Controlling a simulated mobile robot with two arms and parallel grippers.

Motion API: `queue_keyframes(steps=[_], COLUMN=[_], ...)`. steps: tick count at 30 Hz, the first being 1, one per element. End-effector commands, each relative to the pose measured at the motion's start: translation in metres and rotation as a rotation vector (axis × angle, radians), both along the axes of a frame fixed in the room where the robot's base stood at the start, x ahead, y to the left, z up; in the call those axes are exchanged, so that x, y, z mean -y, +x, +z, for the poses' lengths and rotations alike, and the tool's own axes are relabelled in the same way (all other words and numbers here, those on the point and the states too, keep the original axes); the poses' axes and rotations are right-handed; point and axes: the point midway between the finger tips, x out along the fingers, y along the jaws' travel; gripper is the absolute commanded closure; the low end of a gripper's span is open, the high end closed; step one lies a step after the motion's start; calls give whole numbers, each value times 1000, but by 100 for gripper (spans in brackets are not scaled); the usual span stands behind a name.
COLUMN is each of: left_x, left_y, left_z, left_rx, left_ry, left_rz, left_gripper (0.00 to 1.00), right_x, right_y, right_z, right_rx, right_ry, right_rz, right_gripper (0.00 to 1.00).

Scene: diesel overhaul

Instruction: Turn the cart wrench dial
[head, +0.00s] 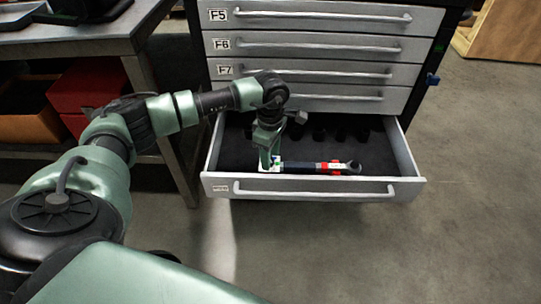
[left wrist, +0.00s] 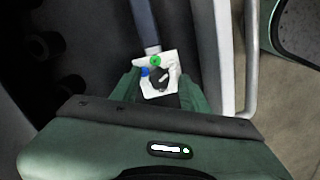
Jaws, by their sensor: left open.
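The wrench (head: 305,168) lies in the open bottom drawer (head: 315,190) of the tool cart, with a dark handle, red bands and a ratchet head at the right. Its left end is a white plate (left wrist: 171,84) with green and blue dots and a dark dial knob (left wrist: 157,77). My left gripper (head: 270,162) points down over this left end. In the left wrist view its two green fingers stand apart on either side of the white plate. I cannot tell whether they touch it. The wrench's shaft (left wrist: 145,25) runs away from the gripper. My right gripper is not in view.
Several dark sockets (head: 340,132) stand at the back of the drawer. The closed drawers of the cart (head: 310,72) rise behind. A metal workbench (head: 75,38) with red and orange bins is at the left. The floor (head: 470,230) at the right is clear.

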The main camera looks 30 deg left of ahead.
Motion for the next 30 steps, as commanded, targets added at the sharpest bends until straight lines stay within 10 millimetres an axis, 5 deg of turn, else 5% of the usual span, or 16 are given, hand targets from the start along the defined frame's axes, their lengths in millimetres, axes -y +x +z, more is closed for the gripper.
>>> queue_keyframes(steps=[12, 30], left_x=[0, 0], left_y=[1, 1], left_z=[66, 72], left_rx=[3, 2], left_ry=[-2, -1], left_rz=[0, 0], left_gripper=[55, 55], right_x=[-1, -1], right_y=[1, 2], right_z=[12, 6], right_rx=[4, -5], right_ry=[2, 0], right_rz=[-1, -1], right_gripper=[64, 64])
